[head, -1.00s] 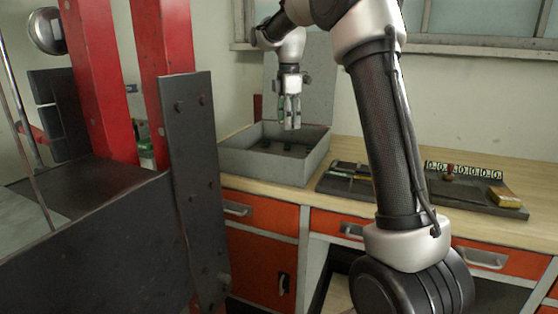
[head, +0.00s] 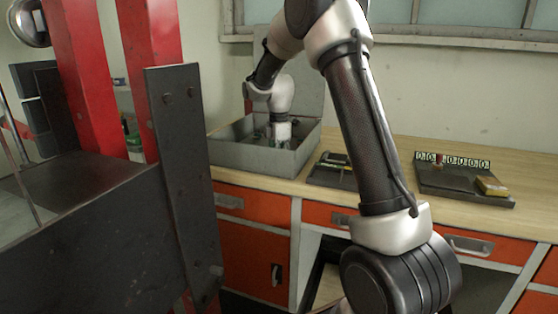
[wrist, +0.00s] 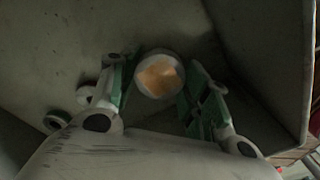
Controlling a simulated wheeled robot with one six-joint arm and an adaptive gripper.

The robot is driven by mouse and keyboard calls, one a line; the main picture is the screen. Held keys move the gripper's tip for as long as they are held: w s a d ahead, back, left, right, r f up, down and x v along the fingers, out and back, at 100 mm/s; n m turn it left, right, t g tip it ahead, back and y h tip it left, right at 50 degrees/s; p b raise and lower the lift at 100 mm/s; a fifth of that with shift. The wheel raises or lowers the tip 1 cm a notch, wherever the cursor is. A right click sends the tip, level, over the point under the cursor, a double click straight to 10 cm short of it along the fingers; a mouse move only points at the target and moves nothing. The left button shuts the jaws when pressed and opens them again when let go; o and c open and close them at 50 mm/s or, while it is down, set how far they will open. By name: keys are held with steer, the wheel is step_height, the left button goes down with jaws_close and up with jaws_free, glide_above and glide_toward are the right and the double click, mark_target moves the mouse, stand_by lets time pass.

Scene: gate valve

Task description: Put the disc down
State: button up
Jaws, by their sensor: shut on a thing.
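The disc (wrist: 158,73) shows in the wrist view as a round piece with a pale rim and a shiny, orange-tinted face. My gripper (wrist: 164,92) is shut on it, with a green-padded finger on each side. In the head view my gripper (head: 279,140) points down inside the open grey metal box (head: 250,166) on the workbench. The box's front wall hides the fingertips and the disc there. I cannot tell whether the disc touches the box floor.
Two small ring-shaped parts (wrist: 85,94) lie left of my gripper in the box. A box wall (wrist: 272,65) stands close on the right. A dark tray (head: 460,185) lies farther right on the bench (head: 395,147). A red and black frame (head: 180,170) stands at left.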

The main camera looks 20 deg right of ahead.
steer(key=o, duration=1)
step_height(320, 180, up, 12)
steer(key=s+r+m+t, duration=0.1)
steer(key=s+r+m, duration=0.4)
steer(key=s, duration=0.4)
steer(key=s+f+m+t, duration=0.1)
steer(key=s+m, duration=0.3)
steer(key=s, duration=0.5)
steer(key=s+f+m+t, duration=0.1)
steer(key=s+m, duration=0.3)
steer(key=s, duration=0.5)
steer(key=s+f+m+t, duration=0.1)
steer(key=s+m, duration=0.2)
steer(key=s, duration=0.6)
steer(key=shift+a+f+m, duration=0.1)
steer(key=shift+f+m, duration=0.25)
steer(key=shift+m, duration=0.05)
